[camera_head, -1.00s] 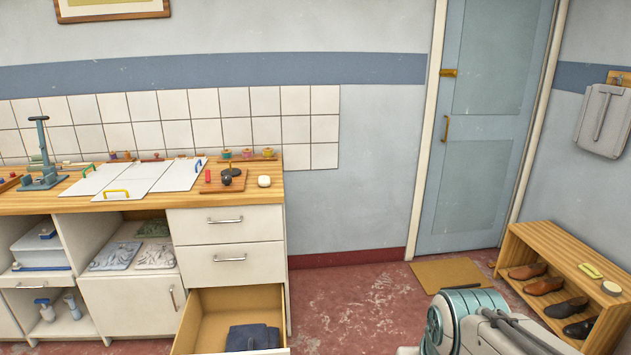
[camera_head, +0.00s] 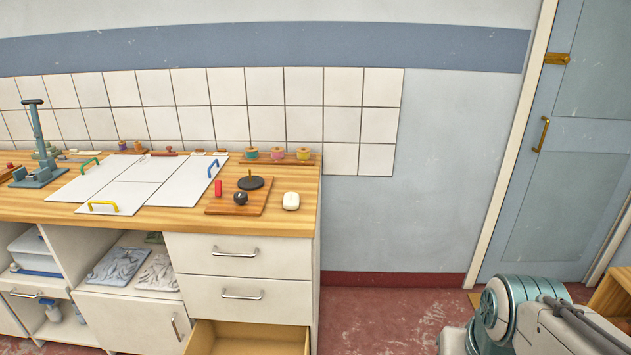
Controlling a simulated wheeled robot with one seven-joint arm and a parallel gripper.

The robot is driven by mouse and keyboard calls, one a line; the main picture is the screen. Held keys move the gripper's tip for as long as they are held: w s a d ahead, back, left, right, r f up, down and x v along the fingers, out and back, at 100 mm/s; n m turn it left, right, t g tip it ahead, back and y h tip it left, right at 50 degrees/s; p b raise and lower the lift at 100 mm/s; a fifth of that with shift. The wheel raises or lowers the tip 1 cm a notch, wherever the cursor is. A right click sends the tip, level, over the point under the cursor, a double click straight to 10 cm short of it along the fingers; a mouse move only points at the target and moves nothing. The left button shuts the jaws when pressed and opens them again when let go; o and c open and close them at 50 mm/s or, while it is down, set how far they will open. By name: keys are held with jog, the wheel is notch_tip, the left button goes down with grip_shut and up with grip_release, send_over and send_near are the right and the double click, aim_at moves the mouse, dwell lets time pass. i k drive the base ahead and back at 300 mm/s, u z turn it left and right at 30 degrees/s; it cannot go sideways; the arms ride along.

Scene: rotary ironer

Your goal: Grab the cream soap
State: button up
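A cream, rounded block that looks like the soap (camera_head: 291,201) lies on the wooden counter (camera_head: 270,222) near its right end. It sits just right of a small wooden board (camera_head: 222,209) and apart from it. Part of my arm shows at the lower right, over the floor, well to the right of the counter. My gripper is not in view.
The board holds a red piece, a dark knob (camera_head: 240,198) and a black disc (camera_head: 250,183). White panels (camera_head: 130,186) with coloured handles cover the counter's middle. An open drawer (camera_head: 250,338) juts out below. Floor right of the cabinet (camera_head: 390,315) is clear.

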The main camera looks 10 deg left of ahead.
aim_at(291, 200)
jog(key=i, duration=3.15)
jog(key=u, duration=3.85)
